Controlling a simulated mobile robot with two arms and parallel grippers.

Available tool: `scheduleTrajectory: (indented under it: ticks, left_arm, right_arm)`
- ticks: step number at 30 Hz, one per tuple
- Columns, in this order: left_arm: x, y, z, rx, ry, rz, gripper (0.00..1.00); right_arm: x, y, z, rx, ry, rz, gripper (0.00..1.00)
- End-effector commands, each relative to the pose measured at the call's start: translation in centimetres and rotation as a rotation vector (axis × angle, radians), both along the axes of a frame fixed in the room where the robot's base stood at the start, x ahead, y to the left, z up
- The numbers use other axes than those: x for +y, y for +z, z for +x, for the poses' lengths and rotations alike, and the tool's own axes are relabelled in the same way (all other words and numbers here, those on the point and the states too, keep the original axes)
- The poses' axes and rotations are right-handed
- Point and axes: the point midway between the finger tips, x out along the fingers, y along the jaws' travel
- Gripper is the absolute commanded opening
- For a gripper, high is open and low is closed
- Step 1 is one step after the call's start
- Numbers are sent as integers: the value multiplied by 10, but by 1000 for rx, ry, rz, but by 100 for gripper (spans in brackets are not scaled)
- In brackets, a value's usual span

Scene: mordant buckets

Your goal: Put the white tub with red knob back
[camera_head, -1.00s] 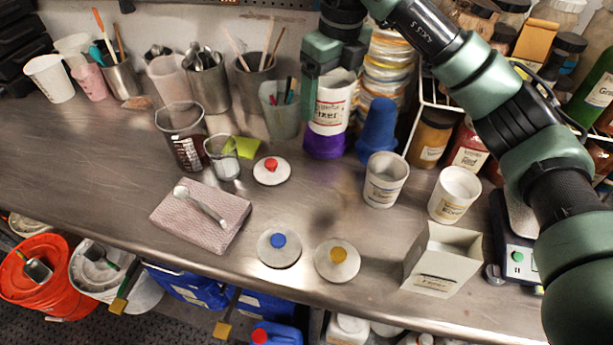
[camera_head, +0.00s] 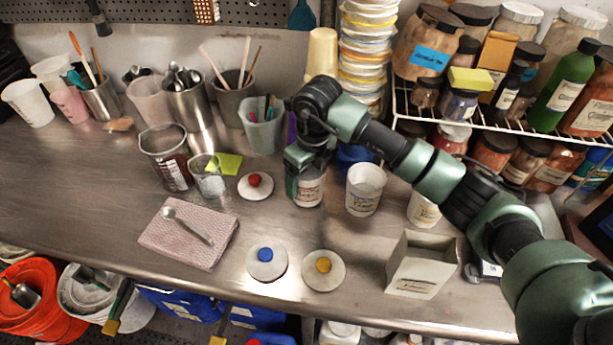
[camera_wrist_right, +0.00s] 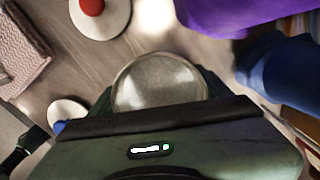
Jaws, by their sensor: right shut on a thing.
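My right gripper (camera_head: 304,172) is shut on a white lettered tub (camera_head: 310,190), which is upright and low over or on the steel bench; I cannot tell if its base touches. The tub's round open mouth (camera_wrist_right: 160,85) fills the middle of the right wrist view, with no lid on it. A white round lid with a red knob (camera_head: 255,187) lies on the bench just left of the tub, apart from it; it also shows at the top of the right wrist view (camera_wrist_right: 101,18). My left gripper is not in view.
A white tub (camera_head: 365,190) stands close right of the held one. Lids with blue (camera_head: 266,262) and yellow (camera_head: 323,271) knobs lie in front. A glass beaker (camera_head: 208,180) and pink cloth (camera_head: 188,232) are left. A blue object (camera_wrist_right: 285,75) is behind. Bare bench lies directly in front.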

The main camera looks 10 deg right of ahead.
Motion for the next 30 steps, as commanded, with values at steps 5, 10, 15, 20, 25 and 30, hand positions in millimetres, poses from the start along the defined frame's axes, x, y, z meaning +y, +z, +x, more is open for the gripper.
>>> scheduleTrajectory:
  ticks: [5,10,15,20,25,30]
  left_arm:
    - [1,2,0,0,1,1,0]
    - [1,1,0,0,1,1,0]
    - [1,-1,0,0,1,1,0]
    - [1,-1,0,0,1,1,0]
    - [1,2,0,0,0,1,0]
    - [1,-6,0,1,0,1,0]
  right_arm:
    - [0,-7,1,-2,0,0,16]
    - [0,-8,1,-2,0,0,16]
    - [0,-10,0,-1,0,1,100]
    - [0,-10,0,-1,0,1,100]
    - [0,-7,0,-1,0,1,100]
    - [-2,12,0,-7,1,1,100]
